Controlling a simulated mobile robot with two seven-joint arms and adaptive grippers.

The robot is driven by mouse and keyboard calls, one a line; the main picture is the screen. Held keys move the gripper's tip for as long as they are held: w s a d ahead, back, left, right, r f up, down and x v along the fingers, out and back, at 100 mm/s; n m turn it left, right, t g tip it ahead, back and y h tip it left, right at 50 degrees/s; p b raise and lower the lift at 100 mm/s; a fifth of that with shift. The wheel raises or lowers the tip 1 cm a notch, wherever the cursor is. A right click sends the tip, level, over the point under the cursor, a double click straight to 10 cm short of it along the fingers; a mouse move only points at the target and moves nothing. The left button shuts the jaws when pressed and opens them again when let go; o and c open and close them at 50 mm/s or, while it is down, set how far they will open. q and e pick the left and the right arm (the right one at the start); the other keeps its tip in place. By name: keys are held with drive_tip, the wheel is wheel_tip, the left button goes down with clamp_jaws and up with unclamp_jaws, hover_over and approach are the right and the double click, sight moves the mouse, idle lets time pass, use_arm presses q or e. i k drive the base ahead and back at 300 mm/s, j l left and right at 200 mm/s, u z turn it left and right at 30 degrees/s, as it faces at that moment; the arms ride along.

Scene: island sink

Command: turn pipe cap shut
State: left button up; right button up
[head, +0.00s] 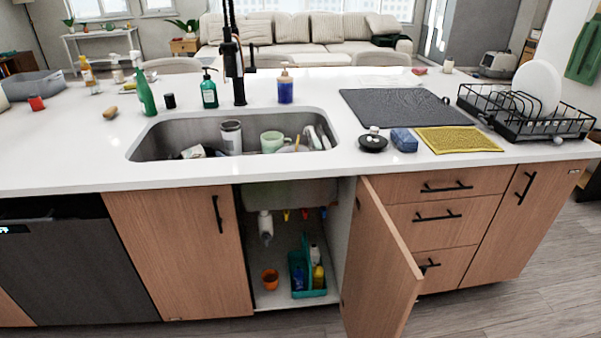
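Under the sink, the cabinet stands open, with its wooden door (382,262) swung out to the right. Inside at the upper left hangs a white drain pipe (265,222), with a greyish lower end (266,238) that may be the pipe cap. It is too small to tell whether the cap is tight or loose. Several small coloured pieces, including a yellow one (286,215) and a red one (304,214), hang to the right of the pipe. Neither of my grippers is clearly in view.
A teal caddy (305,283) with bottles and an orange cup (270,279) stand on the cabinet floor below the pipe. The sink (165,140) above holds dishes. The open door juts toward me on the right. The cabinet's front opening is otherwise clear.

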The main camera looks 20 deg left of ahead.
sight(265, 238)
drive_tip(key=k+l+u, duration=0.1)
drive_tip(key=u, duration=0.95)
drive_tip(key=k+j, duration=0.05)
